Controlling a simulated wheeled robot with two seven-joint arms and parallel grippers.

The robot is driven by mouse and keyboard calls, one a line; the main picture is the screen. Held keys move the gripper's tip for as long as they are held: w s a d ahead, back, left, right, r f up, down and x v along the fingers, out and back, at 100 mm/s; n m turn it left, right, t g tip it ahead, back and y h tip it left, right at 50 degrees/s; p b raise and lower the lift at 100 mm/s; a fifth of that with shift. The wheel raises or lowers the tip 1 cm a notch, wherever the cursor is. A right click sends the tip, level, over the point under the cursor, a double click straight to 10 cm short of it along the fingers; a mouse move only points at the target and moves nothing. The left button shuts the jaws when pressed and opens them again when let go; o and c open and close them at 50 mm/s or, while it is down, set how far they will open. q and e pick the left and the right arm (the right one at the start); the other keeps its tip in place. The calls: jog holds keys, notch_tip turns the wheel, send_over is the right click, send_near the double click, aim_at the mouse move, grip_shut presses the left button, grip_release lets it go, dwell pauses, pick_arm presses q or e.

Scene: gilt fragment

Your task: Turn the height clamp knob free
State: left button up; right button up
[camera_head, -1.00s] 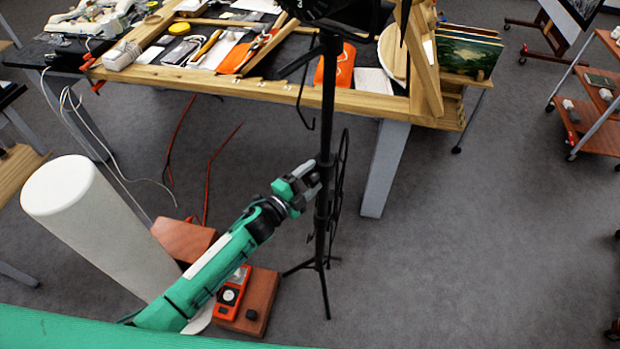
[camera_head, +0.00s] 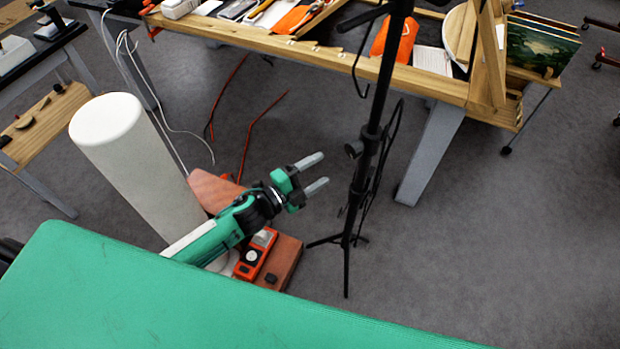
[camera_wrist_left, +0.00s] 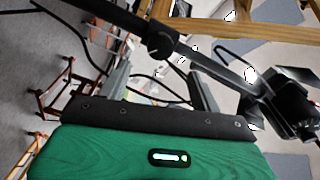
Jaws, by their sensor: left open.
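A black tripod stand (camera_head: 374,110) rises in front of the workbench. Its clamp knob (camera_head: 354,149) sticks out on the left of the pole; the left wrist view shows the round black knob (camera_wrist_left: 160,47) beyond my fingers. My left gripper (camera_head: 323,170) is open and empty, left of the pole and slightly below the knob, pointing toward it. Its fingers are apart with nothing between them, also in the left wrist view (camera_wrist_left: 158,80). They appear clear of the knob. Whether the clamp is loose does not show. My right gripper is out of view.
A wooden workbench (camera_head: 300,49) with tools stands behind. A tall white cylinder (camera_head: 130,165) stands left, beside a reddish-brown box (camera_head: 287,262) and an orange device (camera_head: 255,255). Red cables lie on the floor. Open floor (camera_head: 500,230) lies right of the stand.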

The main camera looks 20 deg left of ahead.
pick_arm(q)
jog(key=shift+v, duration=0.95)
jog(key=a+f+n+g+y, duration=0.1)
jog(key=a+f+n+y, duration=0.2)
jog(key=f, duration=0.6)
jog(key=a+f+n+y, duration=0.2)
jog(key=a+f+n, duration=0.15)
jog(key=f, duration=0.45)
jog(key=s+a+f+n+g+y, duration=0.2)
jog(key=s+a+f+n, duration=0.15)
jog(key=f, duration=0.45)
jog(key=s+a+f+n+g+y, duration=0.15)
jog(key=s+f, duration=0.25)
jog(key=f, duration=0.5)
jog(key=s+a+f+n+g+y, duration=0.2)
jog(key=s+a+f+n+g, duration=0.15)
jog(key=s+f, duration=1)
jog(key=s+d+f+n+g, duration=0.1)
jog(key=s+f+n+g, duration=0.1)
jog(key=s, duration=0.9)
jog(key=s+f+n+g, duration=0.2)
jog(key=s+f, duration=0.3)
jog(key=s, duration=0.7)
jog(key=shift+d+f+n+g+y, duration=0.25)
jog(key=shift+d+n+g+y, duration=0.15)
jog(key=shift+g, duration=0.3)
